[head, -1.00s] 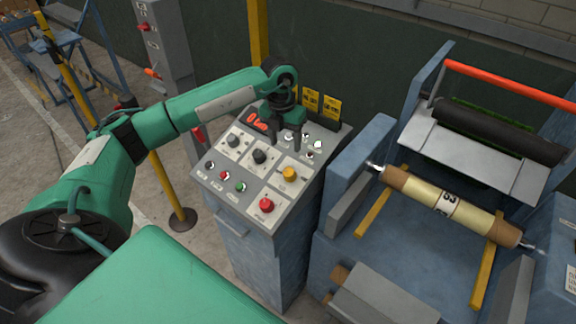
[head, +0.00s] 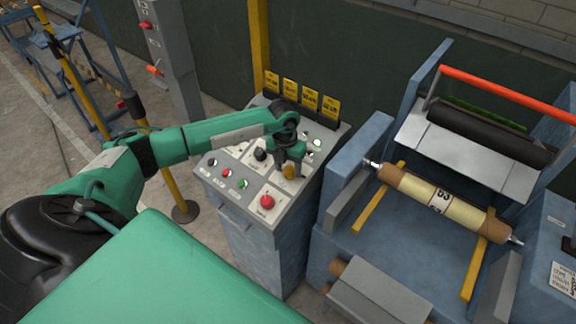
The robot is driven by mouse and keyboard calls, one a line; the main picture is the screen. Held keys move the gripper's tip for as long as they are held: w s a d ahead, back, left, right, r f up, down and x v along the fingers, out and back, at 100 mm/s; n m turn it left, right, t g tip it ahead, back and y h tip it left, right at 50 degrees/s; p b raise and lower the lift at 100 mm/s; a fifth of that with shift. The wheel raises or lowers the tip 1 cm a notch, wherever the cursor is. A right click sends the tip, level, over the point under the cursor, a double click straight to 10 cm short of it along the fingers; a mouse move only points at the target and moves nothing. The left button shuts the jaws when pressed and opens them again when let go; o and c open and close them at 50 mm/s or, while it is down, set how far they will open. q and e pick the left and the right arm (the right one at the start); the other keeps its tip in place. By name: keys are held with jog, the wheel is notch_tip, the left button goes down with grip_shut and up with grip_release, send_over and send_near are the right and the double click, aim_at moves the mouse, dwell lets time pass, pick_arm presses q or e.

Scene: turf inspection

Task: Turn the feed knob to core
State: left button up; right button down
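The control panel (head: 221,198) is a grey sloped console top with knobs, buttons and lamps. A yellow knob (head: 290,172) sits on its right part. A black knob (head: 260,154) is to the left of it, and a red button (head: 267,202) is below it. The labels are too small to read, so I cannot tell which knob is the feed knob. My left gripper (head: 289,169) points down over the yellow knob, its fingers apart on either side of it. I cannot tell whether they touch it. My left arm hides the panel's upper left. My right gripper is not in view.
Several yellow tags (head: 308,98) stand along the panel's back edge. A blue machine with a cream roll (head: 441,199) and a red bar (head: 505,82) is to the right. A yellow post (head: 165,170) and a grey cabinet (head: 176,60) stand to the left.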

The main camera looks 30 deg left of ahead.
pick_arm(q)
jog(key=c, duration=0.8)
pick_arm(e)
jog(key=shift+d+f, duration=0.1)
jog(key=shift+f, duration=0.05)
